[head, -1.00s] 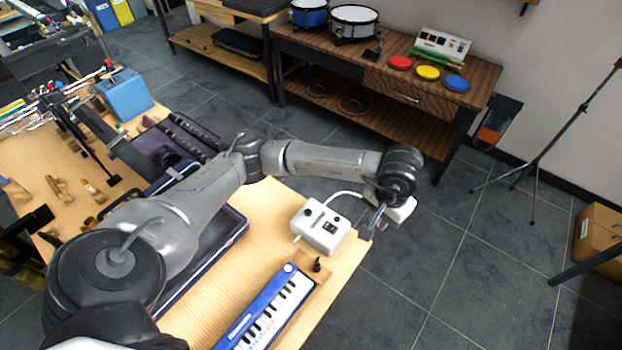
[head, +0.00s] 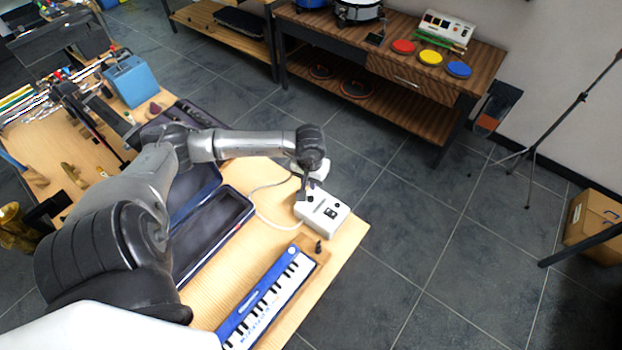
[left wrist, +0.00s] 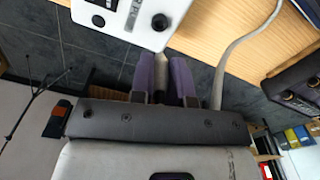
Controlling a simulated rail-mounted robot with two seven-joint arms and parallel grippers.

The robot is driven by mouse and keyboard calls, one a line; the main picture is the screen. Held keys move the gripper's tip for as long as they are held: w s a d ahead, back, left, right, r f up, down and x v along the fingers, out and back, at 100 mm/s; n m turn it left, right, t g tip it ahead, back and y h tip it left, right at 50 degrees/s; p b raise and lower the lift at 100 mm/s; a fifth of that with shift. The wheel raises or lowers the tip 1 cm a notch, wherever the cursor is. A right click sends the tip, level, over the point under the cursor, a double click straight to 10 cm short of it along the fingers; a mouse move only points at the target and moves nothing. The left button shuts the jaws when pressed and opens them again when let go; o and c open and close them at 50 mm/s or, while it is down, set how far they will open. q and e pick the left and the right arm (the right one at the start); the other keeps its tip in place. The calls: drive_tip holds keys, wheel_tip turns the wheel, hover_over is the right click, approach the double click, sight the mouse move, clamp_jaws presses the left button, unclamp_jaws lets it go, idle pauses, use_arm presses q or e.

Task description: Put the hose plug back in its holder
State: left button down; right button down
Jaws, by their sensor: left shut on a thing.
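The white box with dark knobs (head: 321,212) stands near the table's right edge; it also shows at the top of the left wrist view (left wrist: 125,18). A pale hose (head: 262,216) loops from the box's left side round towards my left gripper (head: 303,190); it also shows in the left wrist view (left wrist: 248,38). The left gripper is at the box's far edge, its purple fingers shut on a small pale piece (left wrist: 161,66), seemingly the hose plug, mostly hidden between them. I cannot make out its holder. My right gripper is not in view.
A blue keyboard (head: 268,300) lies in front of the box, with a wooden block carrying a small black piece (head: 319,246) beside it. An open dark case (head: 212,232) lies to the left.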

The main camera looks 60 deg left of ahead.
use_arm(q)
drive_tip(key=shift+f+b, duration=0.9)
drive_tip(key=shift+f, duration=0.8)
drive_tip(key=shift+f+b, duration=0.45)
drive_tip(key=shift+f, duration=0.45)
drive_tip(key=shift+b, duration=0.45)
drive_tip(key=shift+b, duration=0.4)
idle(0.6)
